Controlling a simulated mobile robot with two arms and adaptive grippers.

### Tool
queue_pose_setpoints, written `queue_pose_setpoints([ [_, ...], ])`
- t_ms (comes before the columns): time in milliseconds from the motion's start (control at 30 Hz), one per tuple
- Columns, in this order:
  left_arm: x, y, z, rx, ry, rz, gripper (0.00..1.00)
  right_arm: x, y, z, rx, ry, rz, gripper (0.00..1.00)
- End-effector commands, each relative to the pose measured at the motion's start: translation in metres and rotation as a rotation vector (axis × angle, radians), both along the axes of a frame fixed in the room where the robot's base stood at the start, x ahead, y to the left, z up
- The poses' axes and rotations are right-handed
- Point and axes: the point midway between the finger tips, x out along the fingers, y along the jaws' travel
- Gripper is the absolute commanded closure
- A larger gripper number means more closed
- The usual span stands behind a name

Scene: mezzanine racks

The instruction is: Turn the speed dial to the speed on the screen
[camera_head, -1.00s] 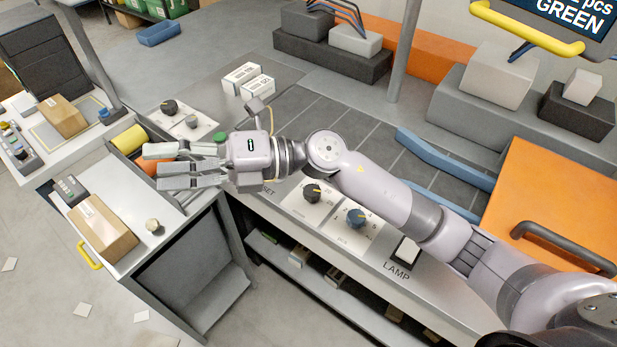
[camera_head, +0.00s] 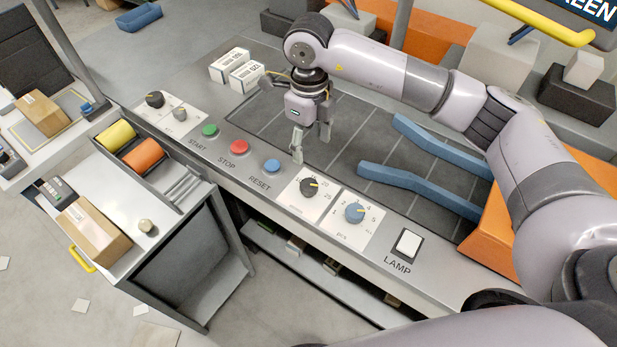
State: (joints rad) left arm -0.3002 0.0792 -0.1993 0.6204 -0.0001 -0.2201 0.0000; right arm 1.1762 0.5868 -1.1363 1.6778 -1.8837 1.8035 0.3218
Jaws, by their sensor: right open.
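A black dial (camera_head: 309,187) with a yellow pointer mark sits on a white plate with numbers such as 20 and 25. The small print under it is too blurred to read. My right gripper (camera_head: 311,150) points down just behind this dial, its fingers apart and empty, not touching it as far as I can tell. My left gripper is not in view.
Green START (camera_head: 209,130), red STOP (camera_head: 239,147) and blue RESET (camera_head: 272,166) buttons line the panel left of the black dial. A white LAMP switch (camera_head: 407,242) is at right. Another black knob (camera_head: 155,99) is farther left. Blue guide rails (camera_head: 420,185) lie over the dark belt.

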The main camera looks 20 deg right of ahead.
Motion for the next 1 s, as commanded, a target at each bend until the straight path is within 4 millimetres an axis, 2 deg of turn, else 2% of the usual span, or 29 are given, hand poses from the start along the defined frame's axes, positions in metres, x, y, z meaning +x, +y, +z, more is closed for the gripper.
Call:
queue_pose_setpoints([
  [33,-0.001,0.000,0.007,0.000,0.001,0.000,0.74,-0.001,0.000,-0.009,-0.001,0.007,-0.002,0.43],
  [400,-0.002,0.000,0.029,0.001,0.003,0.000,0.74,-0.002,0.000,-0.090,0.001,0.006,0.000,0.43],
  [600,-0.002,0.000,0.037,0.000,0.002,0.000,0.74,-0.001,0.001,-0.124,0.002,0.004,0.000,0.43],
  [800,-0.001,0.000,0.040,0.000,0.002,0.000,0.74,0.000,0.001,-0.141,0.003,0.001,0.002,0.43],
  [1000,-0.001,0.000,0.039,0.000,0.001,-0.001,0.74,0.000,0.001,-0.143,0.003,0.001,0.002,0.43],
])
